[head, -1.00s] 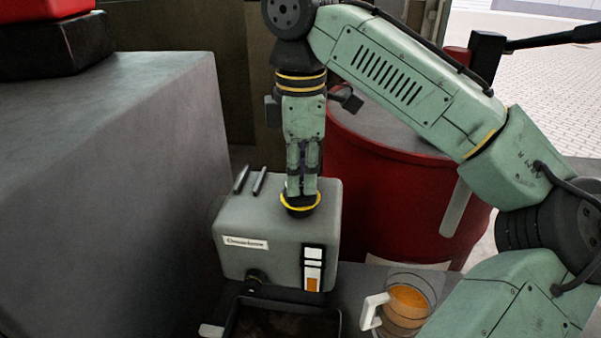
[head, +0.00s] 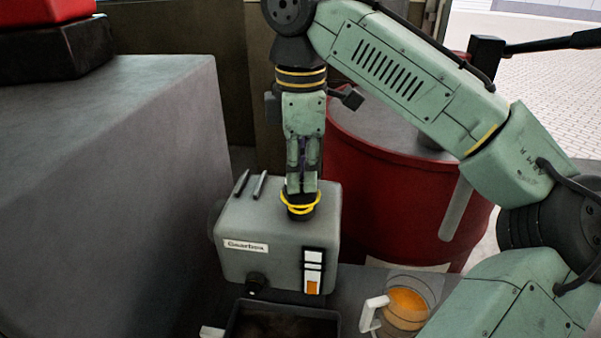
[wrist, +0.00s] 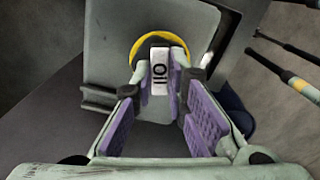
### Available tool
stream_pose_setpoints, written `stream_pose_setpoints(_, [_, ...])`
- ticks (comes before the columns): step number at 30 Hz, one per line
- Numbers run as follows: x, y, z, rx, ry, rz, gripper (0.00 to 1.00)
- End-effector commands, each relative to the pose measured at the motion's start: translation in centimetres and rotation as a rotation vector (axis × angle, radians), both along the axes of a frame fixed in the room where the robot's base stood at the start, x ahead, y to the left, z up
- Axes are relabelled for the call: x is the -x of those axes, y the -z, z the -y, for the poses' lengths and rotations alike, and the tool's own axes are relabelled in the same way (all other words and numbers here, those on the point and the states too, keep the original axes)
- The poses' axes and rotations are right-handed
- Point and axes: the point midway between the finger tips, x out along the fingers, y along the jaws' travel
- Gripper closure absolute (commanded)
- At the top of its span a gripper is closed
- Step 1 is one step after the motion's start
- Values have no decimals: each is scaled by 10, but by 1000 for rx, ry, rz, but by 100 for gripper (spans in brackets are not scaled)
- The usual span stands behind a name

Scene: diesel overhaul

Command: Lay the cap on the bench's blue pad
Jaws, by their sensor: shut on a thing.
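The cap (head: 301,210) is dark with a yellow ring and sits at the top of the grey gearbox box (head: 262,262). In the wrist view the cap (wrist: 147,45) shows its yellow rim and a white upright tab marked "OIL". My gripper (head: 301,188) points straight down and is shut on the cap's tab; its purple-padded fingers flank the tab in the wrist view (wrist: 161,84). I cannot tell whether the cap is seated or slightly raised. The bench's blue pad cannot be made out in either view.
A jug of orange liquid (head: 406,308) and a dark tray (head: 283,307) stand in front of the gearbox. A red drum (head: 390,195) is behind at right. A large grey block (head: 120,170) fills the left. Two thin rods (head: 250,184) are by the gearbox's top left.

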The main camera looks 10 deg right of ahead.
Motion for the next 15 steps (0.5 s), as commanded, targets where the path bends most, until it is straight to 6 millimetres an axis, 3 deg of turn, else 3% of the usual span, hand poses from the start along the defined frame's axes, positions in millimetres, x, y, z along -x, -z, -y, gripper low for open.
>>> stream_pose_setpoints(15, [0, -23, 0, 3, 3, 2, 100])
